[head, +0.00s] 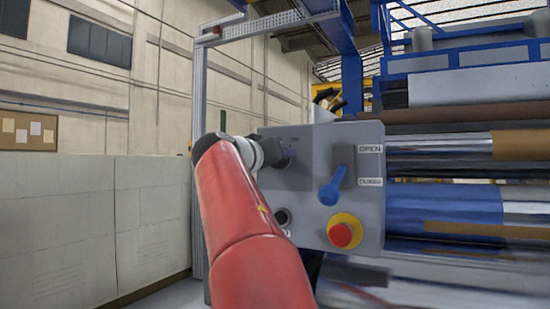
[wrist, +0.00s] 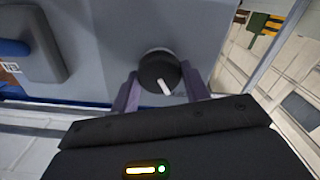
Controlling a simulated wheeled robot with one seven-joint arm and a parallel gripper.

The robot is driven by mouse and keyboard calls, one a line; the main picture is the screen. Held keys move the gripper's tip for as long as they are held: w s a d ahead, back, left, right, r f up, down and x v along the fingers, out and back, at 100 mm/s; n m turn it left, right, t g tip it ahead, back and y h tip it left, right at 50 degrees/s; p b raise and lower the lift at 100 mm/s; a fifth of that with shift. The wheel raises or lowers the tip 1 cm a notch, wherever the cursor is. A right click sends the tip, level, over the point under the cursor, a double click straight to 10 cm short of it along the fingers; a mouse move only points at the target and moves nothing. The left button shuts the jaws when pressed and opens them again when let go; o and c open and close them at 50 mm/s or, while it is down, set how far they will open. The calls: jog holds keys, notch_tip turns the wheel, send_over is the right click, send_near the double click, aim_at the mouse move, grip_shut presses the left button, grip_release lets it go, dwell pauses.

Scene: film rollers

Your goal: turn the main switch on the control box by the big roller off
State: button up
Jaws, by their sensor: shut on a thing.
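The grey control box (head: 312,165) stands in the middle of the head view, left of the rollers. The main switch is a round black knob (wrist: 158,68) with a white pointer mark, seen in the wrist view on the box's grey face. The pointer slants down and slightly right in that picture. My gripper (wrist: 162,84) is shut on the knob, one purple-grey finger on each side. In the head view my gripper (head: 284,154) is at the box's upper left, and the knob is mostly hidden there by it.
A blue lever (head: 331,190) between OPEN and CLOSED labels and a red button (head: 340,235) on a yellow ring share the panel. A dark round fitting (head: 282,217) sits low left. Big rollers (head: 450,201) are close on the right. A pale low wall (head: 90,220) stands left.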

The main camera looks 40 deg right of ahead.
jog(key=shift+n, duration=0.5)
jog(key=o, duration=1)
jog(key=shift+a, duration=0.1)
jog(key=b+v, duration=0.2)
jog(key=v, duration=0.5)
jog(key=shift+s+a, duration=0.15)
jog(key=shift+a, duration=0.2)
